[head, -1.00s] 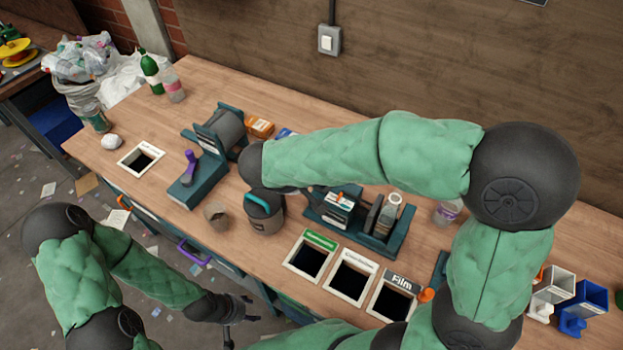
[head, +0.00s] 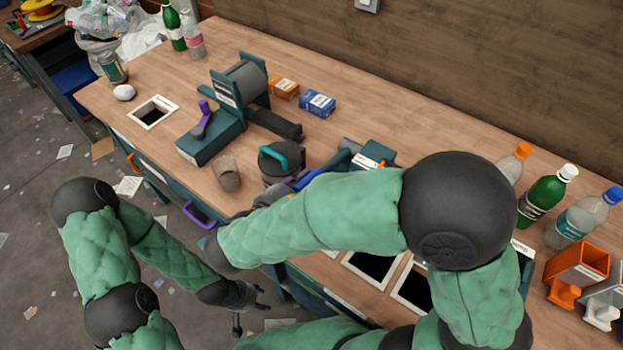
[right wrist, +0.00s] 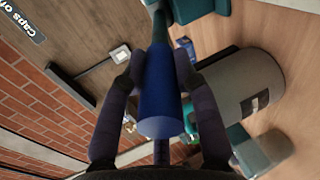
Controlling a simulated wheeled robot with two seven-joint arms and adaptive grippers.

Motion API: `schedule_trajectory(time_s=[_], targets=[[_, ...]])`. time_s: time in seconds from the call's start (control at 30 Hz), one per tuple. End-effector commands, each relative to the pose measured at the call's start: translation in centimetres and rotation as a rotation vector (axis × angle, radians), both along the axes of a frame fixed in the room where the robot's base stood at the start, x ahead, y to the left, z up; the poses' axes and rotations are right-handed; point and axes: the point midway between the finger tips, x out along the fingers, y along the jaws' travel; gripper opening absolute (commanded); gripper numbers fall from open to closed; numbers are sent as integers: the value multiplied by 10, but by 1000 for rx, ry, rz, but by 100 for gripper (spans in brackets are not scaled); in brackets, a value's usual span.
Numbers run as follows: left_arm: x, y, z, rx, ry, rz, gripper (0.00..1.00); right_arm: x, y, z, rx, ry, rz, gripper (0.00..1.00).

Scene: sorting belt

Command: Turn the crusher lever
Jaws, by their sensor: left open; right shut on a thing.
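A teal device (head: 378,154) with a pale label stands on the bench, partly hidden by my right arm. A teal rod leads from it to a blue lever grip (head: 309,178). In the right wrist view, the blue grip (right wrist: 160,95) is a thick cylinder between my right gripper's fingers (right wrist: 160,78). My right gripper (head: 292,184) is shut on it, mostly hidden behind my forearm in the head view. My left gripper (head: 250,308) is open and empty, low in front of the bench, touching nothing.
A grey canister (head: 272,162) with a teal handle and a brown cup (head: 227,174) stand close left of the right gripper. Further left is a teal machine (head: 212,140) with a purple lever (head: 204,118). Bottles (head: 545,195) stand at right.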

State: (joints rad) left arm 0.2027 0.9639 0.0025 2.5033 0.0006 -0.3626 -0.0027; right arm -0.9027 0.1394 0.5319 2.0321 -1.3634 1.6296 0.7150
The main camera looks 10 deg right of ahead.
Motion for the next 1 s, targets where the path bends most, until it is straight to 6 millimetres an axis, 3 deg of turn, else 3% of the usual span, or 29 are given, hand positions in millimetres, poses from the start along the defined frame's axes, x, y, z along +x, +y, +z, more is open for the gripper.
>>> schedule_trajectory(time_s=[0.03, 0.2, 0.77, 0.8, 0.87, 1.0], targets=[[0, 0, -8, 0, 0, 0, 51, -1, 1, -9, -17, -11, 0, 0], [0, 0, -16, 0, 0, 0, 51, -1, 1, -17, -58, -49, -1, 0], [0, 0, -20, 0, 0, 0, 51, -1, 0, -21, -82, -70, 0, 0], [0, 0, -20, 0, 0, 0, 51, -1, 0, -21, -82, -70, 0, 33], [0, 0, -20, 0, 0, 0, 51, -1, 0, -21, -82, -70, 0, 50], [0, 0, -20, 0, 0, 0, 51, 0, 0, -20, -82, -71, -1, 54]])
